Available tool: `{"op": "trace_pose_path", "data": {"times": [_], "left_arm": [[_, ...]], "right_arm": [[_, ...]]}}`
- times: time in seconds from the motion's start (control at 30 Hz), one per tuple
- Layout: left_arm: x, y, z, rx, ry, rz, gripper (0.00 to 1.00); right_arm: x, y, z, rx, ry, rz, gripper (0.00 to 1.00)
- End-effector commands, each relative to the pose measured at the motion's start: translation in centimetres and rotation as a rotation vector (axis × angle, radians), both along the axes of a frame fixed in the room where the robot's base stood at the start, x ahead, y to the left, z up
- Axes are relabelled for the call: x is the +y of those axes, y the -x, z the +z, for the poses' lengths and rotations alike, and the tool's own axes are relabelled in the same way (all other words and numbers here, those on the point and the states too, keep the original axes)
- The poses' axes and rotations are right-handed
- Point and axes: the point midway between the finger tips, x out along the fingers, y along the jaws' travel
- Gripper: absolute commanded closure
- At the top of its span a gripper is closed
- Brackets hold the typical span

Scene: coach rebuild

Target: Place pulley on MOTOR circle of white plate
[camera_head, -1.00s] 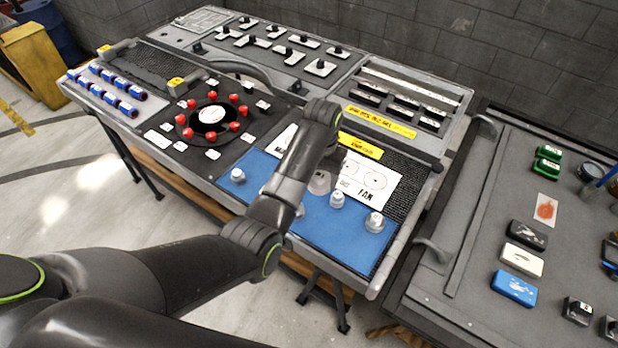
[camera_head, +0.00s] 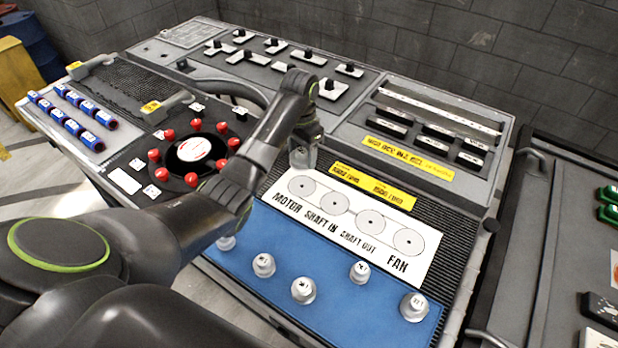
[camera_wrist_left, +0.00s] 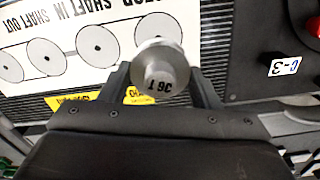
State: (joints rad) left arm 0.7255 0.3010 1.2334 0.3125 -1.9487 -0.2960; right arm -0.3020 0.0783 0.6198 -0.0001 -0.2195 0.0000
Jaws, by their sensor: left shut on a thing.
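The white plate (camera_head: 345,240) lies on the bench, with circles labelled MOTOR, SHAFT IN, SHAFT OUT and FAN. The MOTOR circle (camera_head: 302,186) is at its left end and empty in the head view. My left gripper (camera_head: 303,150) is just behind that end. In the left wrist view it is shut on a metal pulley (camera_wrist_left: 163,75) marked "36 T". There the pulley overlaps the edge of the MOTOR circle (camera_wrist_left: 152,27); its height above the plate is unclear. Several other pulleys, one here (camera_head: 303,290), stand on the blue mat (camera_head: 335,310). My right gripper is out of view.
Yellow labels (camera_head: 372,185) lie behind the plate on a black ribbed surface. A round dial with red knobs (camera_head: 195,150) is left of the gripper. Black switches (camera_head: 435,132) and a raised panel stand behind. Another bench (camera_head: 560,250) is at the right.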

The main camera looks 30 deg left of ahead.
Motion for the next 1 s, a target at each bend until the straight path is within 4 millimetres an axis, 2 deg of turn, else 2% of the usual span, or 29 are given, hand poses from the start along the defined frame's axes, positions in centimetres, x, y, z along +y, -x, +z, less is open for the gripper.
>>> {"op": "trace_pose_path", "data": {"times": [0.2,0.6,1.0], "left_arm": [[0.0,0.2,-3.9,0.005,0.001,0.000,0.75],[0.0,0.1,-8.6,0.003,0.000,0.000,0.75],[-0.1,0.1,-9.2,0.001,0.000,0.000,0.75]], "right_arm": [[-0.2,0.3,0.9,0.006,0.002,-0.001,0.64],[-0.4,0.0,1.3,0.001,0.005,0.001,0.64],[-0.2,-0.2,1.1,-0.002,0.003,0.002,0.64]]}}
